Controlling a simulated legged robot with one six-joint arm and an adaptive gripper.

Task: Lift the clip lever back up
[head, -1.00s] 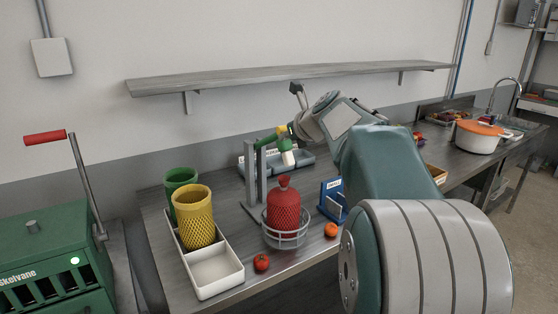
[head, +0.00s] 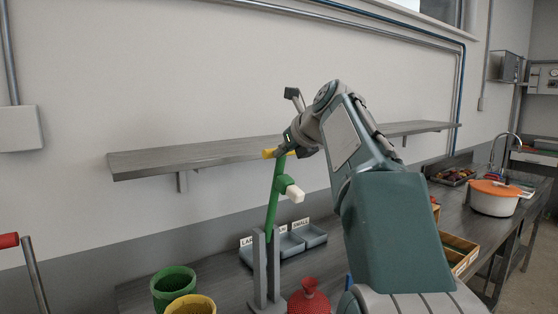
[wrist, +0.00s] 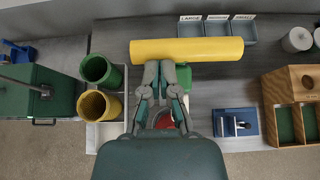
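The clip lever (head: 275,195) is a green bar with a yellow handle (head: 268,153) across its top. It stands steeply raised from the grey upright posts, and a green block with a white tip (head: 295,194) sticks out from it. My gripper (head: 285,149) is at the handle. In the wrist view the yellow handle (wrist: 205,49) lies crosswise past the fingertips (wrist: 160,66), which are close together at its near edge, not wrapped around it. Part of the green lever (wrist: 197,76) shows beside them. The red net bag (head: 309,298) is below.
Green (head: 174,286) and yellow (head: 192,305) mesh cups stand at left. Labelled grey bins (head: 310,236) sit behind the posts. A wall shelf (head: 200,154) runs behind the lever. A wooden box (wrist: 292,105) and a blue stand (wrist: 236,122) are at right.

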